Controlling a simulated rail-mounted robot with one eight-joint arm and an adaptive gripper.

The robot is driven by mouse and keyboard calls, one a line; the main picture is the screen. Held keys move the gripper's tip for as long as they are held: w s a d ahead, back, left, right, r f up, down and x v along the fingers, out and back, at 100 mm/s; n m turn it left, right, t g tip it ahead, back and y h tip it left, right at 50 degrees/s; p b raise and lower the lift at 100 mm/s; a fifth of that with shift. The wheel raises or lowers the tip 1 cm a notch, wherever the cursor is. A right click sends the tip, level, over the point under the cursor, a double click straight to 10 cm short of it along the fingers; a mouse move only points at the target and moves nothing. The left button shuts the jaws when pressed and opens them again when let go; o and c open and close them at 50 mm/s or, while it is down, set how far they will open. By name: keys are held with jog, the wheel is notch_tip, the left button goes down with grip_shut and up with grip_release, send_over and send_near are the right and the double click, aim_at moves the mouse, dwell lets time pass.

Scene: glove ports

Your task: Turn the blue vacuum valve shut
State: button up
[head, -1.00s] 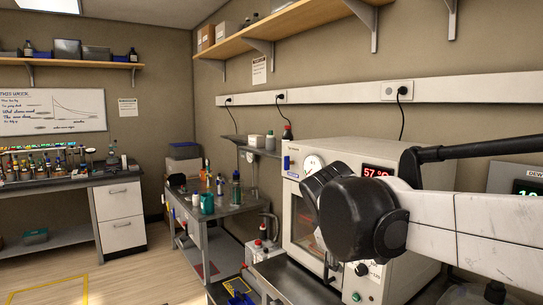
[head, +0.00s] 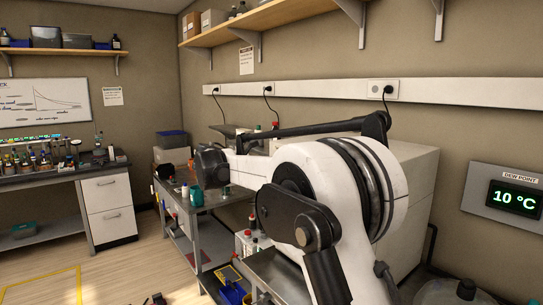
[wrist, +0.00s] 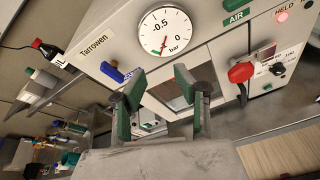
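The blue vacuum valve handle (wrist: 112,72) is on the white oven front in the wrist view, left of and below the round pressure gauge (wrist: 165,32). A small blue label lies beside it. My gripper (wrist: 160,78) has its two green-padded fingers well apart, with nothing between them. The left fingertip is just right of and below the blue handle in the picture; I cannot tell the depth gap, but no grip on the handle shows. In the head view my arm hides the oven front, the valve and the gripper.
A red knob (wrist: 241,72) sits right of the fingers, near a green AIR label (wrist: 236,17). The oven window lies behind the fingers. In the head view a grey bench (head: 222,201) with bottles is left of my arm; a dew point display (head: 515,198) is at right.

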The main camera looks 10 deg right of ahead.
jog(key=w+a+n+t+h+p, duration=0.1)
jog(key=w+a+n+h+p, duration=0.25)
jog(key=w+a, duration=0.45)
jog(key=shift+n, duration=0.25)
jog(key=x, duration=0.6)
jog(key=p+x, duration=0.1)
jog(key=x, duration=0.6)
jog(key=shift+d+f, duration=0.15)
jog(key=shift+f, duration=0.1)
grip_shut()
